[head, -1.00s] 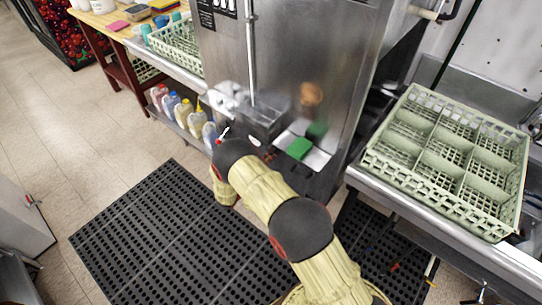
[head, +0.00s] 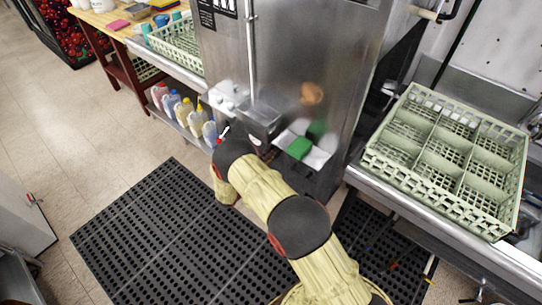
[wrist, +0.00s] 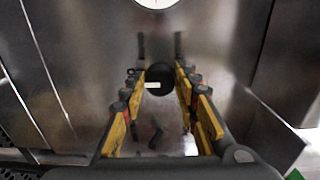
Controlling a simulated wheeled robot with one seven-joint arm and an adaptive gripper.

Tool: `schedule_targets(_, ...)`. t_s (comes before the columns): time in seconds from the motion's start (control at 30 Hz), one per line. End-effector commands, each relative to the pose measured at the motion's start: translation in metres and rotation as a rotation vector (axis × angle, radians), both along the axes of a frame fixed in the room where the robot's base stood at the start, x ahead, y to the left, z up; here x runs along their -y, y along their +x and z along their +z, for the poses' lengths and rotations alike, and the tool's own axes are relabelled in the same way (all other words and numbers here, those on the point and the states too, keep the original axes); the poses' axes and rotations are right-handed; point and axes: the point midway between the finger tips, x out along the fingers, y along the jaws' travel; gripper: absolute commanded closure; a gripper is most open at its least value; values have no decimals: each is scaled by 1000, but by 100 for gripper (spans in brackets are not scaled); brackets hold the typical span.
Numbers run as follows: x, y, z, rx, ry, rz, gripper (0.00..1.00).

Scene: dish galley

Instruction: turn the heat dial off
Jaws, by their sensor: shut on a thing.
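The heat dial (wrist: 160,73) is a round black knob on the steel panel, in the middle of the wrist view. A short white mark shows on its lower left part. My gripper (wrist: 160,76) has its yellow-and-black fingers on the left and right sides of the dial and is shut on it. In the head view my own arm hides the dial and most of the gripper, low at the front of the steel machine (head: 285,60).
A white round gauge (wrist: 156,2) sits above the dial. A green block (head: 299,147) lies on a small ledge on the machine's front. A green dish rack (head: 440,165) stands on the right counter, and several jugs (head: 188,112) stand on the left shelf. A black mat (head: 150,235) covers the floor.

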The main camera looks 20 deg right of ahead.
Motion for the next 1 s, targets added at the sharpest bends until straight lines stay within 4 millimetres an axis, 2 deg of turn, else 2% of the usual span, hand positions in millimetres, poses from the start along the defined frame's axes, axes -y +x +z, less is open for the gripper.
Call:
schedule_targets(0.2,-1,1,0,1,1,4,95)
schedule_targets(0.23,-1,1,0,2,1,4,68)
schedule_targets(0.53,0,1,0,1,1,2,51)
schedule_targets(0.83,-1,0,0,1,1,1,51)
schedule_targets(1.0,-14,-9,0,1,1,3,51)
